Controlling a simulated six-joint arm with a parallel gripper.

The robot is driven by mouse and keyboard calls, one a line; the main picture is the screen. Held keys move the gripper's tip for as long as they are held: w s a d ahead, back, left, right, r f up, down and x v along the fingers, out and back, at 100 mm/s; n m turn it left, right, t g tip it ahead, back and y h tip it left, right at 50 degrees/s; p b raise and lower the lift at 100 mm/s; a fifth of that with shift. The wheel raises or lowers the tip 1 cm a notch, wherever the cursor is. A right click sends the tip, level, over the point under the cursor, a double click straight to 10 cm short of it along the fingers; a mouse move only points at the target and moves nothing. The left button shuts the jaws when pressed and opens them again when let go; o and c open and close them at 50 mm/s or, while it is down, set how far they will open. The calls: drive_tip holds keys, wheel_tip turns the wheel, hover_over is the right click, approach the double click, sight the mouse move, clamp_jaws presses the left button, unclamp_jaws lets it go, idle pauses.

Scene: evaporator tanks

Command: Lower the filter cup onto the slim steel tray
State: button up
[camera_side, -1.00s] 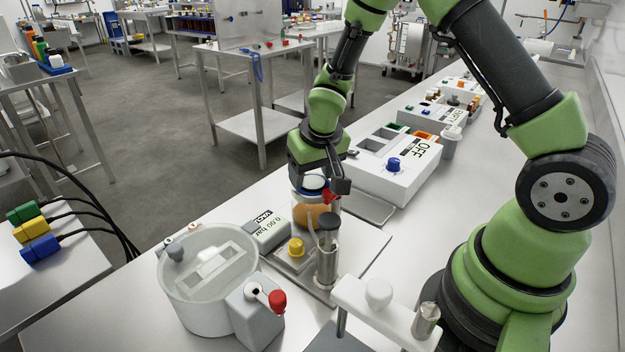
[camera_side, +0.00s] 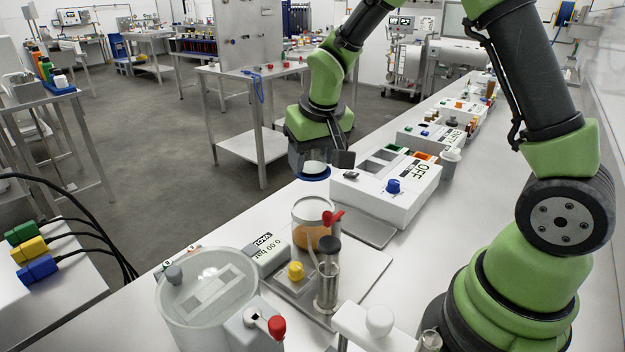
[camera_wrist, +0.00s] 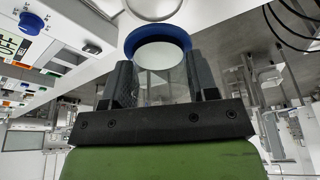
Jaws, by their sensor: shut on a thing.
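The filter cup, a clear cup with a blue rim (camera_side: 313,173), hangs in my gripper (camera_side: 318,152) in the side view, blue rim facing down. In the wrist view my gripper (camera_wrist: 162,85) is shut around the cup's clear wall, and the blue rim (camera_wrist: 158,34) shows beyond the fingers. The slim steel tray (camera_side: 366,233) lies flat on the bench beside the white OFF box. No object shows on its visible surface. The cup is in the air above and left of the tray in the picture, apart from it.
The OFF box (camera_side: 386,190) borders the tray behind. A clear-lidded vessel (camera_side: 207,300) is front left.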

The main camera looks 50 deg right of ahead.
drive_tip(key=shift+s+a+r+n, duration=0.45)
drive_tip(key=shift+s+r, duration=0.1)
drive_tip(key=shift+r, duration=0.25)
drive_tip(key=s+a+n+y, duration=0.1)
drive_tip(key=s+a+n, duration=0.2)
drive_tip(key=s, duration=0.2)
wheel_tip(320, 180, up, 4)
drive_tip(key=n+y, duration=0.2)
drive_tip(key=n, duration=0.4)
hover_over(327, 172)
drive_tip(key=s+d, duration=0.2)
drive_tip(key=s, duration=0.2)
drive_tip(key=s+d+n+g+y, duration=0.1)
drive_tip(key=d+n, duration=0.6)
drive_tip(key=n, duration=0.1)
drive_tip(key=shift+s+d+g, duration=0.2)
drive_tip(key=shift+s+g, duration=0.15)
drive_tip(key=shift+g, duration=0.05)
wheel_tip(327, 172, down, 17)
drive_tip(key=shift+r, duration=0.1)
drive_tip(key=shift+c, duration=1.1)
drive_tip(key=shift+r, duration=0.15)
